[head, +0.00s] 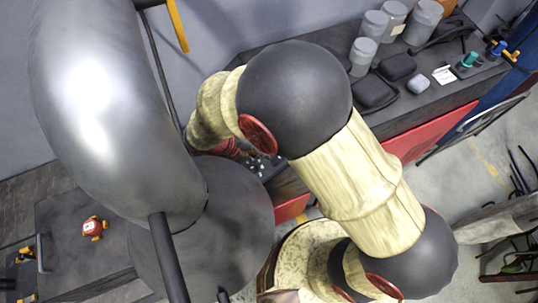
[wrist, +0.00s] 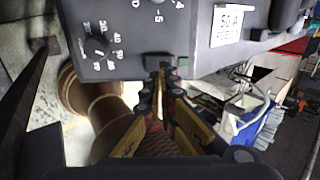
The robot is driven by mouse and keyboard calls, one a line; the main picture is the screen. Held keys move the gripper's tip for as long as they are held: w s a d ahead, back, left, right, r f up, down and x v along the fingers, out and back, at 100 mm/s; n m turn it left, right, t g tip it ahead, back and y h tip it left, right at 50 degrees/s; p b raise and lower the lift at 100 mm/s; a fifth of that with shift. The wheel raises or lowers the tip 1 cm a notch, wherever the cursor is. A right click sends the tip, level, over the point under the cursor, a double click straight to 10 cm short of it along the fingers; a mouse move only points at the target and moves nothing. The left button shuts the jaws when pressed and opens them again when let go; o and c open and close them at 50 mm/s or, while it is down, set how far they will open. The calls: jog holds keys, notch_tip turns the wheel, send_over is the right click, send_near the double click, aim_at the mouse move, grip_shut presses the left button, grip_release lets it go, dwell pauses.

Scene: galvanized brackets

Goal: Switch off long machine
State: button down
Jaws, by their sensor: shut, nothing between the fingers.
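A grey machine panel (wrist: 120,25) fills the top of the wrist view. It carries a dark knob (wrist: 97,45) ringed by white numbers and a white label plate (wrist: 227,25) whose text is partly legible. A small dark block (wrist: 160,60) sits at the panel's lower edge, with a small green spot beside it. My gripper (wrist: 160,80) is shut and empty, its fingertips just below this block. I cannot tell whether they touch it. In the head view my arm hides the gripper. I cannot tell there which body is the long machine.
In the head view, a large shiny grey rounded body (head: 95,110) stands close on the left. A red and yellow device (head: 92,228) sits on a dark surface at lower left. Grey canisters (head: 375,25) and black cases (head: 375,92) stand on the bench at the back. Floor shows at right.

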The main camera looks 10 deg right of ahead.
jog(key=v, duration=0.6)
jog(key=shift+r, duration=0.3)
jog(key=shift+a, duration=0.1)
jog(key=s+d+r+m+y+b, duration=0.1)
jog(key=d+m+y+b, duration=0.1)
jog(key=d+m+b, duration=0.6)
jog(key=s+d+r+m+y+b, duration=0.2)
jog(key=d+m+b, duration=0.15)
jog(key=m, duration=0.75)
jog(key=s+d+m+t+y+b, duration=0.1)
jog(key=s+d+m+b, duration=0.2)
jog(key=m, duration=0.7)
jog(key=s+d+f+m+t+y+b, duration=0.1)
jog(key=s+d+m+t+y+b, duration=0.1)
jog(key=s+d+m+b, duration=0.2)
jog(key=s+m+b, duration=0.1)
jog(key=m+b, duration=0.2)
jog(key=m, duration=0.3)
jog(key=shift+f+t+b, duration=0.3)
jog(key=shift+b, duration=0.05)
